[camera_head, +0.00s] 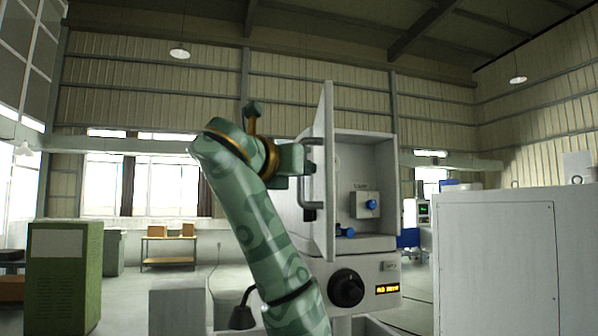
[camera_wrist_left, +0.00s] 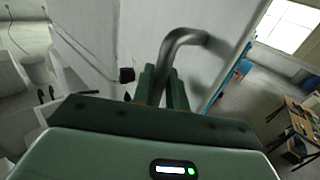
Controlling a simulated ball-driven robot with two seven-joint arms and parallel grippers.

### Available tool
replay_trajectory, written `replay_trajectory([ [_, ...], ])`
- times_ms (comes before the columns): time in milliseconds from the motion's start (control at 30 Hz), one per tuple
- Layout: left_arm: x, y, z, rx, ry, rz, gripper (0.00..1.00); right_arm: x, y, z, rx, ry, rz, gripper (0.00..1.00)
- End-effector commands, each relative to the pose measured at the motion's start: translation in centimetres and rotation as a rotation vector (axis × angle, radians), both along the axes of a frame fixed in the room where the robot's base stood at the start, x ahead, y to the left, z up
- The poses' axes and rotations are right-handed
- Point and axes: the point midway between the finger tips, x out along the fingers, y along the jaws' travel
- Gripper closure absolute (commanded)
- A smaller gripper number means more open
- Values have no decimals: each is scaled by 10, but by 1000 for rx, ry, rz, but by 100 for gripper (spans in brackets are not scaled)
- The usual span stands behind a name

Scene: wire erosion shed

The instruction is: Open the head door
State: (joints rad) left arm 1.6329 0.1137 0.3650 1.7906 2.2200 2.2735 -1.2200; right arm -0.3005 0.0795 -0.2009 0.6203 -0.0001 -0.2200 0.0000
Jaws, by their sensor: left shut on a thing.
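The head door (camera_head: 329,190) is a white panel on the left of a white machine head (camera_head: 392,175). It stands open, seen nearly edge-on, and the inside of the head shows. Its grey bar handle (camera_head: 311,210) is on the door's left-hand face. My left gripper (camera_head: 307,160) is shut on the handle's upper part. In the left wrist view the bent handle (camera_wrist_left: 186,36) passes between the fingers of my left gripper (camera_wrist_left: 163,85), with the white door face (camera_wrist_left: 130,30) behind. My right gripper is in neither view.
Inside the head are a small grey box (camera_head: 362,205) with a blue knob and another blue part (camera_head: 346,231). Below is a black dial (camera_head: 346,288). A large white cabinet (camera_head: 500,260) stands at right. A green cabinet (camera_head: 62,285) stands at left.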

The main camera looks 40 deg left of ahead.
Motion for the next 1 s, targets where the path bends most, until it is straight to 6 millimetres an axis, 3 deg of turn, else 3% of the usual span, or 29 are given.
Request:
replay_trajectory([
  [433, -1, 1, 2, 2, -3, 5, 100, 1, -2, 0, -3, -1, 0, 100],
  [467, -1, 1, 2, 2, -3, 5, 80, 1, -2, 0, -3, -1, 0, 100],
  [500, -1, 1, 2, 2, -3, 5, 69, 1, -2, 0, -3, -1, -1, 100],
  [833, -2, 1, 0, 1, -1, 3, 68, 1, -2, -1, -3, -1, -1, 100],
  [1000, -21, -2, -2, 3, -3, 8, 68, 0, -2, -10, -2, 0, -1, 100],
])
